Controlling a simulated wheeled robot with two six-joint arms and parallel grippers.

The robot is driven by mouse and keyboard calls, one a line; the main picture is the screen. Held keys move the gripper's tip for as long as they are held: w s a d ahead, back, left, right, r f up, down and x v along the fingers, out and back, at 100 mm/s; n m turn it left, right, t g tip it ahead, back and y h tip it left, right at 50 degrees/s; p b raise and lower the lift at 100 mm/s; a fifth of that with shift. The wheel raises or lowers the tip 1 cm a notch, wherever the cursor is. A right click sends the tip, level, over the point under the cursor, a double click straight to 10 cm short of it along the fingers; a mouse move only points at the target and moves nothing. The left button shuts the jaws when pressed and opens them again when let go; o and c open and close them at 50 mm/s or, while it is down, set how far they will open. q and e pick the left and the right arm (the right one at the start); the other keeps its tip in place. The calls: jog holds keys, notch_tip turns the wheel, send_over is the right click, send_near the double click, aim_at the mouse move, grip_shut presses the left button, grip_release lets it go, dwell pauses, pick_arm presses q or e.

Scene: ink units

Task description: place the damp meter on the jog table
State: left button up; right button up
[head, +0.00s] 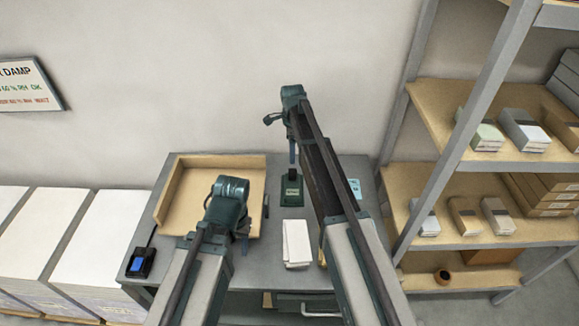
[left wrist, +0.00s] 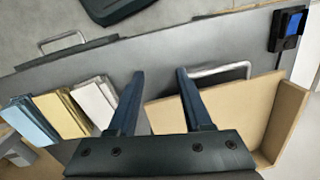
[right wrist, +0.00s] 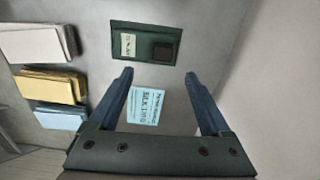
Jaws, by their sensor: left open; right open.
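The damp meter appears to be the dark green box with a pale label and a black block, on the back of the grey bench in the head view (head: 291,197) and the right wrist view (right wrist: 146,43). The jog table appears to be the tan tray with raised edges (head: 193,163), left of it; it also shows in the left wrist view (left wrist: 220,122). My right gripper (head: 292,160) is open and empty, above the back of the bench near the meter. My left gripper (head: 243,228) is open and empty, over the tray's front right part, hiding some of it.
A black box with a blue top (head: 141,262) and a cable sits at the bench's left end. A white paper stack (head: 296,243) lies in front of the meter. Yellow (right wrist: 52,86) and blue (right wrist: 60,116) stacks lie nearby. A light blue card (right wrist: 146,106) is beside the meter. Shelving (head: 470,150) stands right.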

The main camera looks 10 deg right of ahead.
jog(key=s+a+n, duration=0.3)
jog(key=s+n, duration=0.5)
jog(key=s, duration=0.3)
jog(key=s+a+n, duration=0.3)
jog(key=s+n, duration=0.4)
jog(key=s, duration=0.5)
jog(key=s+a+n+h, duration=0.1)
jog(key=s+a+n, duration=0.3)
jog(key=s+n, duration=0.4)
jog(key=s, duration=0.3)
jog(key=shift+s+n, duration=0.3)
jog(key=shift+s, duration=0.05)
jog(key=shift+d, duration=0.1)
